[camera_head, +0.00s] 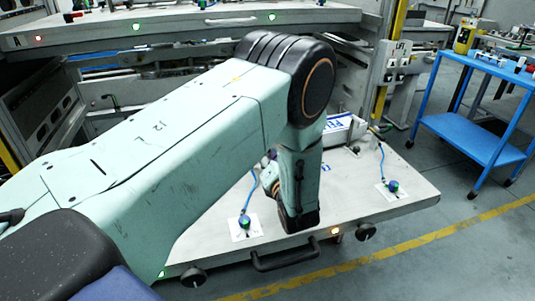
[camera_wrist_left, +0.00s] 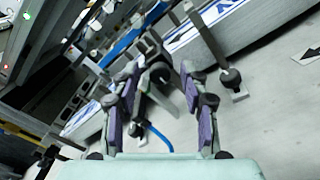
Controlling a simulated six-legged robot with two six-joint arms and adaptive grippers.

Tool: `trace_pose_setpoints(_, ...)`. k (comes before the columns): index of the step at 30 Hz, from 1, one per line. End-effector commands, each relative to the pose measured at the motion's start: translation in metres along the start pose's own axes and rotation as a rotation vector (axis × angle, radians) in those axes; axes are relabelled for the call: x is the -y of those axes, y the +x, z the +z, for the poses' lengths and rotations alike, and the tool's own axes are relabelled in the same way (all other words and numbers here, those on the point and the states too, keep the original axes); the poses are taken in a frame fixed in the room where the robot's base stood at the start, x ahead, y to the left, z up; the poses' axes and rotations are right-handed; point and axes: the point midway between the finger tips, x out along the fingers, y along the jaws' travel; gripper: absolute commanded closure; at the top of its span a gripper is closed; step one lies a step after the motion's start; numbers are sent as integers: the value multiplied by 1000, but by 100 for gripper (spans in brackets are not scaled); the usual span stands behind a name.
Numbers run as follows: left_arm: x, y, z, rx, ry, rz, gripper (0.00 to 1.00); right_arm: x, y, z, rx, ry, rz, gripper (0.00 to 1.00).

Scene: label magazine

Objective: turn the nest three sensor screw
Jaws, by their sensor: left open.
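My left gripper (camera_wrist_left: 160,84) is open, its purple-padded fingers apart in the wrist view. A dark upright fitting (camera_wrist_left: 154,76) shows between or beyond the fingers; I cannot tell whether they touch it. A blue cable (camera_wrist_left: 157,136) runs below it. Another dark sensor fitting (camera_wrist_left: 231,77) stands on a white plate right of the fingers. In the head view my arm hides the fingers. A blue-green sensor (camera_head: 245,222) stands on a white label at the drawer's front left, another (camera_head: 393,187) at the right. I cannot tell which nest is three, and no screw is clear.
The grey drawer top (camera_head: 340,215) has a black front handle (camera_head: 287,258) and knobs. A white blue-lettered box (camera_head: 340,130) lies at its back. A blue cart (camera_head: 470,135) stands right, beyond open floor with a yellow line. Rack shelves rise behind the drawer.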

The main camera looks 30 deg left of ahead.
Motion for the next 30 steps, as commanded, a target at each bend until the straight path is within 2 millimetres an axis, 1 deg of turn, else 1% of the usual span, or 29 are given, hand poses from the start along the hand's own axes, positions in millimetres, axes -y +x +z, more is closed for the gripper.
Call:
trace_pose_setpoints(1, 0, 0, 0, 0, 0, 0, 56, 0, 0, 0, 0, 0, 0, 66)
trace_pose_setpoints(2, 0, 0, 0, 0, 0, 0, 59, 0, 0, 0, 0, 0, 0, 66)
trace_pose_setpoints(16, 0, 0, 0, -1, -1, 0, 99, 0, 0, 0, 0, 0, 0, 66)
trace_pose_setpoints(17, 0, 0, 0, -1, -1, 0, 100, 0, 0, 0, 0, 0, 0, 66)
trace_pose_setpoints(24, 0, 0, 0, -1, 16, 0, 100, 0, 0, 0, 0, 0, 0, 66)
trace_pose_setpoints(26, 0, 0, 0, -1, 48, 0, 100, 0, 0, 0, 0, 0, 0, 66)
trace_pose_setpoints(30, 0, 0, 0, -1, 175, 0, 100, 0, 1, 0, 0, 0, 0, 66)
